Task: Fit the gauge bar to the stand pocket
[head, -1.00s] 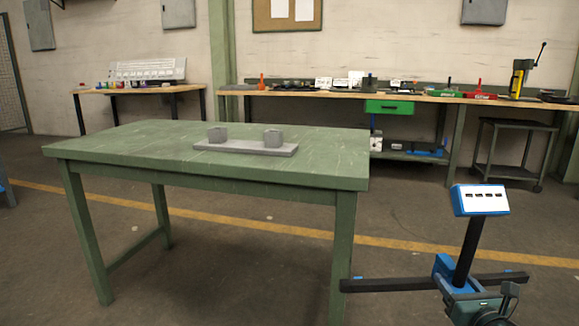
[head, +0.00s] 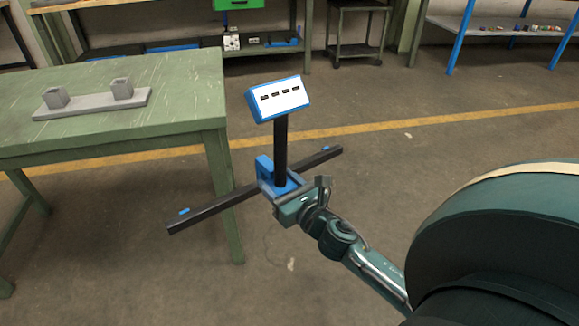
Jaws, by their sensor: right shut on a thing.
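The gauge bar (head: 241,197) is a long dark bar with a small blue tab near each end. A blue block at its middle bears an upright black post topped by a blue and white head (head: 278,98) with several dark slots. My right gripper (head: 281,189) is shut on it at the blue block and holds it in the air to the right of the green table. The stand (head: 92,104) is a grey plate with two square grey sockets on top, lying on the table. The left socket and right socket show dark openings. My left gripper is out of view.
The green table (head: 170,90) stands at the left, its right edge and leg near the bar. Behind are a workbench with a green drawer, a small trolley (head: 357,45) and a blue-legged table (head: 500,28). The floor at centre and right is open.

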